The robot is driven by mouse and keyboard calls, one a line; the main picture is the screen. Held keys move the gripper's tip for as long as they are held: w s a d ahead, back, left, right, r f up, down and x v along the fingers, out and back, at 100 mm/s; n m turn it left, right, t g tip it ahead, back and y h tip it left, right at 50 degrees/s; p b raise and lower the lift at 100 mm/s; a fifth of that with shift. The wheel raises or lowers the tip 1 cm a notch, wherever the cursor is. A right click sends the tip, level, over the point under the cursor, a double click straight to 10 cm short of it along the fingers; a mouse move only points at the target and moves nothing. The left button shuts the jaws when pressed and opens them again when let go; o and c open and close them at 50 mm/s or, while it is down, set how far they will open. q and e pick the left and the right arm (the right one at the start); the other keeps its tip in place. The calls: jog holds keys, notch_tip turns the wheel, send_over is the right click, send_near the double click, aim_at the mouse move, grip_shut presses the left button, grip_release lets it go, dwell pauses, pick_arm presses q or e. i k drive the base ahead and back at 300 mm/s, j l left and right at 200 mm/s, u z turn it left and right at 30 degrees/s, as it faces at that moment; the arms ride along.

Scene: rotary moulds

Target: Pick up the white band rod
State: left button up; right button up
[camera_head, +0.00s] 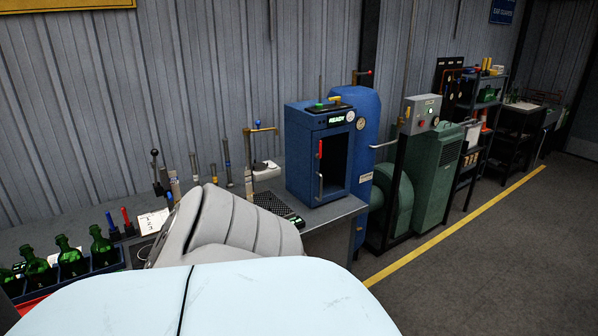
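Several thin upright rods stand at the back of the bench by the wall: one rod (193,166), a short rod (214,173), a taller rod (228,163) and another rod (248,180) beside a brass-coloured bracket. They are small, and I cannot tell which one carries a white band. Neither of my grippers shows. A grey ribbed shape and a pale blue rounded surface, which look like parts of my own body, fill the lower middle and hide much of the bench front.
A blue cabinet (318,155) reading READY, with an open front, stands right of the rods. Green bottles (70,257) sit in a crate (107,268) at lower left. Open floor (500,260) lies right, beyond a yellow line.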

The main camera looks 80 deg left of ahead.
aim_at(192, 155)
jog(key=j+u, duration=0.1)
jog(key=u, duration=3.3)
jog(key=l, duration=0.1)
